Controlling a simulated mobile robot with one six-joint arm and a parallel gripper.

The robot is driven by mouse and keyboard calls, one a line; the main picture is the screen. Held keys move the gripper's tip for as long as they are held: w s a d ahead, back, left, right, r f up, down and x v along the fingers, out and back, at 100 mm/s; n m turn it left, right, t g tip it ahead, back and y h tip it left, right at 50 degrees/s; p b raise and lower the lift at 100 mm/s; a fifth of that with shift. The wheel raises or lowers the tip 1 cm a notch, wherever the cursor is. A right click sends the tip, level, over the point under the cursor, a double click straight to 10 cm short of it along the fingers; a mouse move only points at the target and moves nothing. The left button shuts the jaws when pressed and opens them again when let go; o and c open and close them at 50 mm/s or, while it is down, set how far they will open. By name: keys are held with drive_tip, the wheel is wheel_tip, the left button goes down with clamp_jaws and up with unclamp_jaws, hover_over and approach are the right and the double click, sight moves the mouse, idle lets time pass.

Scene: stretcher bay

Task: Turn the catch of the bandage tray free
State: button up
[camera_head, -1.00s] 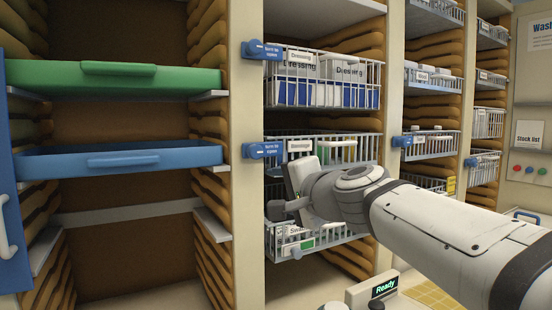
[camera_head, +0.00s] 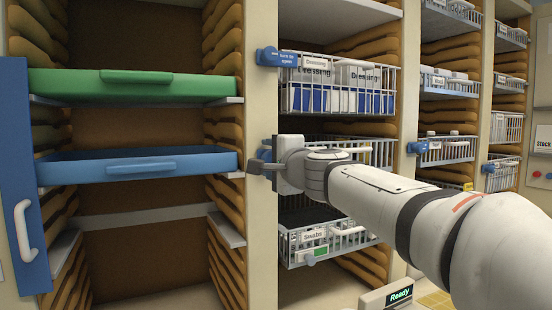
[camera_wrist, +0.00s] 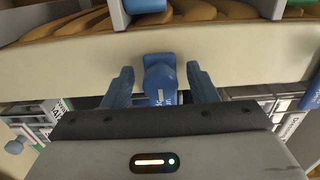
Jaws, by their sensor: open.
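The bandage tray (camera_head: 384,150) is a white wire basket in the second shelf column. My arm and gripper hide its label and most of its front. In the wrist view the blue catch (camera_wrist: 160,80) sits on the pale post, pointing toward my gripper. My gripper (camera_wrist: 160,70) is open, one finger on each side of the catch, with a visible gap on both sides. In the head view my gripper (camera_head: 264,166) is at the post left of the tray.
The dressing basket (camera_head: 337,92) with its own blue catch (camera_head: 275,57) is above. The swabs basket (camera_head: 325,243) is below. A blue tray (camera_head: 136,166) and a green tray (camera_head: 130,86) are at left.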

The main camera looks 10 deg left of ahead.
clamp_jaws()
idle(0.5)
